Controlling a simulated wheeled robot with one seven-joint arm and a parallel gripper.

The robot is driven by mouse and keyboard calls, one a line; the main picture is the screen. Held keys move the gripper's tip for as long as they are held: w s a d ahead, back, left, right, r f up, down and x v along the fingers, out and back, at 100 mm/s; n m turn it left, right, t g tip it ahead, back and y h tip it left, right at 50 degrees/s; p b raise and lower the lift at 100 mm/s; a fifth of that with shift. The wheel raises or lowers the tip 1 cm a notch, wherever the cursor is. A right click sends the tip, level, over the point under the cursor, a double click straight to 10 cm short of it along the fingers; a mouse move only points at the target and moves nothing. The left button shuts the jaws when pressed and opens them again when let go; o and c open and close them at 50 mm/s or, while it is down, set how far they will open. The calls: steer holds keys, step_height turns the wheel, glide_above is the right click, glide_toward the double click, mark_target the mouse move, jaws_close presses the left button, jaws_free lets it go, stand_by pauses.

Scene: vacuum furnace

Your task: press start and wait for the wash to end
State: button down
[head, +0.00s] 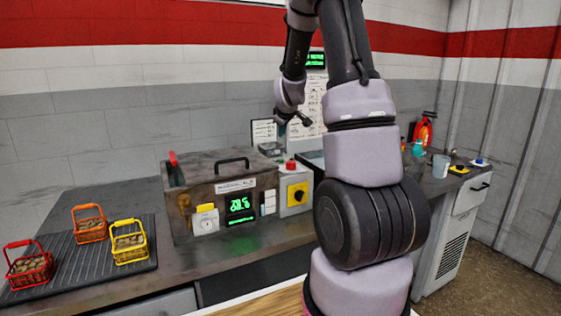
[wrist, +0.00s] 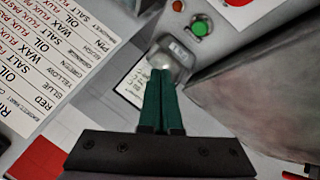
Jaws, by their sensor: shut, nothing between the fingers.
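My gripper (wrist: 160,76) shows in the wrist view with its two dark green fingers together and nothing between them. The fingertips overlap a rounded grey metal part (wrist: 178,58) in the picture; I cannot tell if they touch it. A round green button (wrist: 199,28) sits on a grey panel up and right of the fingertips, apart from them. A small reddish spot (wrist: 177,6) is beside it. In the head view my arm reaches over the back of the bench, and the button cannot be made out there.
A metal furnace box (head: 205,190) with a lit green display (head: 240,205) stands on the bench. Beside it are a red knob (head: 290,165) and a yellow switch panel (head: 297,193). Several small baskets (head: 130,242) stand on a dark ribbed mat at left. A label chart (wrist: 60,50) is near my gripper.

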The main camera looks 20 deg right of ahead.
mark_target(282, 160)
steer(key=shift+f, duration=3.75)
steer(key=shift+f, duration=0.1)
steer(key=shift+f, duration=0.3)
steer(key=shift+f, duration=0.4)
steer(key=shift+r, duration=0.8)
steer(key=shift+r, duration=0.15)
steer(key=shift+r, duration=2.4)
